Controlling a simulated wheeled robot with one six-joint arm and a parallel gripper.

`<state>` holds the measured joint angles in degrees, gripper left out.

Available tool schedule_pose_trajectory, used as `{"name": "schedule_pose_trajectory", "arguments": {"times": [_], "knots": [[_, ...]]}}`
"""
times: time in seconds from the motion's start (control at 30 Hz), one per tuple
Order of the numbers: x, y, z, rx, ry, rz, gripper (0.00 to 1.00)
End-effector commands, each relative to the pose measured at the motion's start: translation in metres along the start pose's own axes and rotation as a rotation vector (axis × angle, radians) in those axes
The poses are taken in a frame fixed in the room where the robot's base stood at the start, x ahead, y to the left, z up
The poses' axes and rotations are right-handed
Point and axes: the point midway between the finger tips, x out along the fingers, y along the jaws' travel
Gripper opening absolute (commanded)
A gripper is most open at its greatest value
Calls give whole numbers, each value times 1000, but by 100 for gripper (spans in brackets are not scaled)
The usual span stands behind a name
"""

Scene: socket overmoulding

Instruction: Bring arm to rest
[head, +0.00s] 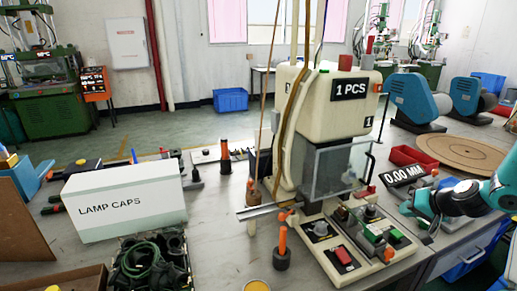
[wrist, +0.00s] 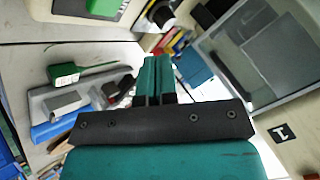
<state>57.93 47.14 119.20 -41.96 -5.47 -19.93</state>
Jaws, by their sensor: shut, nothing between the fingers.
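My gripper (head: 411,206) is at the right of the head view, in front of the machine's right side and near the 0.00 MM display (head: 404,174). In the wrist view its two teal fingers (wrist: 155,66) lie side by side, shut, with nothing seen between them. My teal arm reaches in from the right edge of the head view. The cream machine (head: 318,105) marked 1 PCS stands left of my gripper, with a clear guard box (head: 334,170) on its front.
A control base (head: 345,245) with buttons lies below the machine. A LAMP CAPS box (head: 125,203) and a bin of dark parts with a green cord (head: 150,262) are at left. A red tray (head: 410,157) and round brown disc (head: 462,152) lie behind my gripper.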

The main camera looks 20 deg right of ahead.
Motion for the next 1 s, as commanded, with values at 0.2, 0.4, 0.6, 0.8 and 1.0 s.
{"name": "schedule_pose_trajectory", "arguments": {"times": [0.2,0.4,0.6,0.8,1.0], "knots": [[0,-56,2,-86,-76,-45,0],[-22,-200,43,-319,-297,-141,0],[-86,-318,131,-590,-533,-206,0],[-174,-365,227,-855,-718,-225,0],[-224,-363,271,-995,-798,-220,0]]}}
